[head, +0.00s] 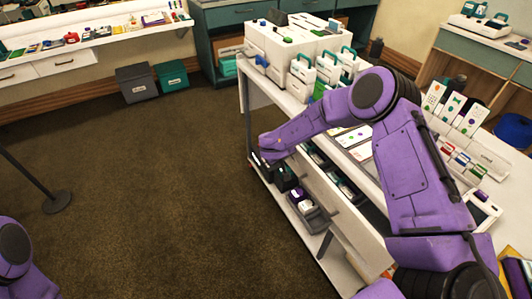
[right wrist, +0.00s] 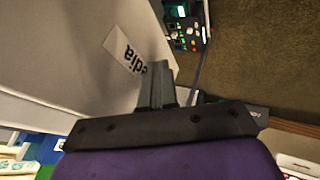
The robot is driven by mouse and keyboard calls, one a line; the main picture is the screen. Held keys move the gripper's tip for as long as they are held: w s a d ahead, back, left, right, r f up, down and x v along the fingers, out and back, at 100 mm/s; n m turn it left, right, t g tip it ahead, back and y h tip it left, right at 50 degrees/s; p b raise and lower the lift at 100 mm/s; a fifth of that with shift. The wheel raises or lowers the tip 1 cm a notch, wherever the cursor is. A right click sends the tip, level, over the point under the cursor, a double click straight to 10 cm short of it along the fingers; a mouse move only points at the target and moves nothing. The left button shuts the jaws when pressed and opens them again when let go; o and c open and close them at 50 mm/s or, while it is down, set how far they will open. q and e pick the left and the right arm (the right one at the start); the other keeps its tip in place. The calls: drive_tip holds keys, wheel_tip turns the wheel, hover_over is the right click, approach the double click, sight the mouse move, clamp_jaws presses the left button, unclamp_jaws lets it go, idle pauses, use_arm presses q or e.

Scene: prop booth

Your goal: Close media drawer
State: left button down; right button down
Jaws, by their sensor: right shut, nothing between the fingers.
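The media drawer is in the white table unit; its white front (right wrist: 125,45) shows in the right wrist view with a label partly reading "edia". In the head view a long white drawer front (head: 328,192) stands out from the table, with dark trays showing behind it, so it looks open. My right gripper (right wrist: 160,85) is shut and empty, with its fingers close beside the labelled front; I cannot tell whether they touch. In the head view its fingers are mostly hidden at the end of my purple arm. My left gripper is out of view.
The white table (head: 375,175) holds cards and white boxed devices. A lower shelf (head: 310,237) carries dark bins. A black post base (head: 48,205) stands on the left. Two lidded boxes (head: 137,83) sit by the back wall. The brown carpet (head: 150,190) is clear in the middle.

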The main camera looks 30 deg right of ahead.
drive_tip(key=shift+w+d+p, duration=0.1)
drive_tip(key=shift+d+p, duration=0.8)
drive_tip(key=shift+d, duration=1.9)
